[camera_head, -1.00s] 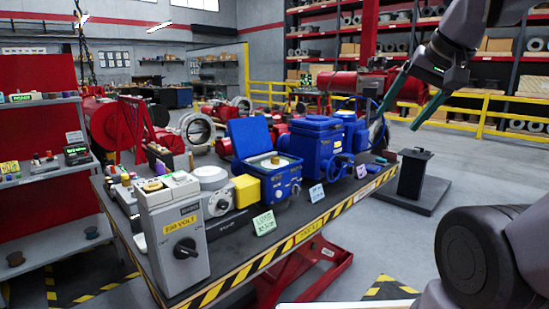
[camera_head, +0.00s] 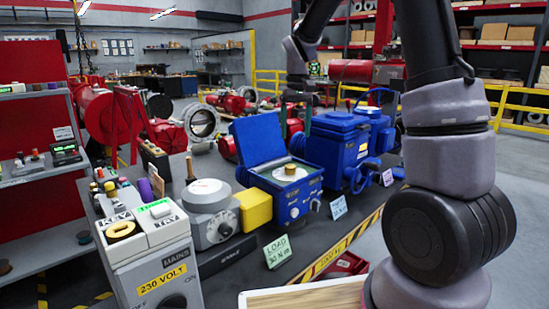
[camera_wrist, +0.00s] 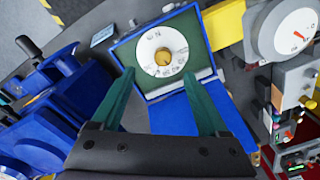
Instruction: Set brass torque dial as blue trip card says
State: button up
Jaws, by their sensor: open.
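The brass torque dial (camera_head: 290,168) is a round knob on a pale marked disc inside the open blue actuator box (camera_head: 288,198). The wrist view shows the brass dial (camera_wrist: 163,57) from above, ahead of my fingertips. My gripper (camera_head: 296,118) is above and behind the box, with its green fingers pointing down. In the wrist view my gripper (camera_wrist: 159,74) is open and empty, its fingers apart and not touching the dial. The blue trip card (camera_head: 338,207) stands at the bench front, right of the box; its writing is too small to read.
A green card (camera_head: 277,250) reads LOAD and 32 N m. A purple card (camera_head: 388,177) stands farther right. A yellow block (camera_head: 254,208) and a grey gauge unit (camera_head: 210,212) adjoin the box on the left. The raised blue lid (camera_head: 258,142) stands behind the dial.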

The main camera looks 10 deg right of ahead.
aim_at(290, 165)
jog(key=f, duration=0.4)
jog(key=w+f, duration=0.1)
jog(key=f, duration=0.3)
jog(key=a+f, duration=0.1)
jog(key=f, duration=0.3)
jog(key=shift+w, duration=0.4)
grip_shut()
